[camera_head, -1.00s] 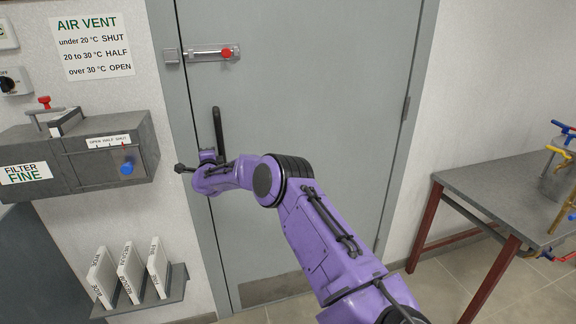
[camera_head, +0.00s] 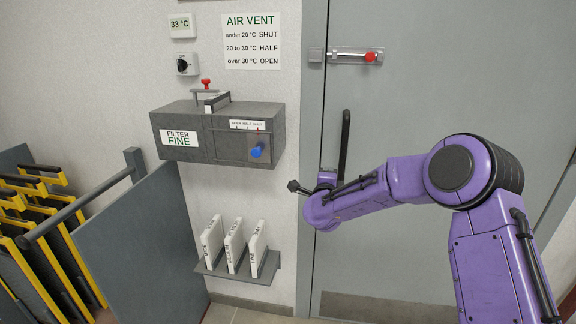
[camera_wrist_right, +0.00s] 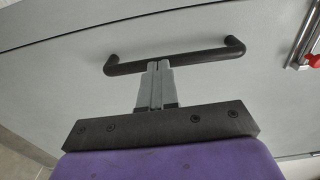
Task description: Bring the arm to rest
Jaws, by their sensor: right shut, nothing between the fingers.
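My right arm, purple, comes in from the right in the head view and reaches in front of the grey door (camera_head: 420,110). My right gripper (camera_wrist_right: 155,87) shows in the wrist view with its two grey fingers together and nothing between them. Its tips are in front of the black door handle (camera_wrist_right: 180,60), close to it; I cannot tell whether they touch. In the head view the handle (camera_head: 344,145) stands upright just above the wrist, its lower end hidden. The gripper is hard to make out there. My left gripper is in neither view.
A grey filter box (camera_head: 180,120) with a blue knob (camera_head: 257,150) hangs on the wall above a rack of white filters (camera_head: 235,245). A bolt with a red knob (camera_head: 370,57) is on the door. A grey panel (camera_head: 150,250) and yellow-black frames (camera_head: 50,240) stand left.

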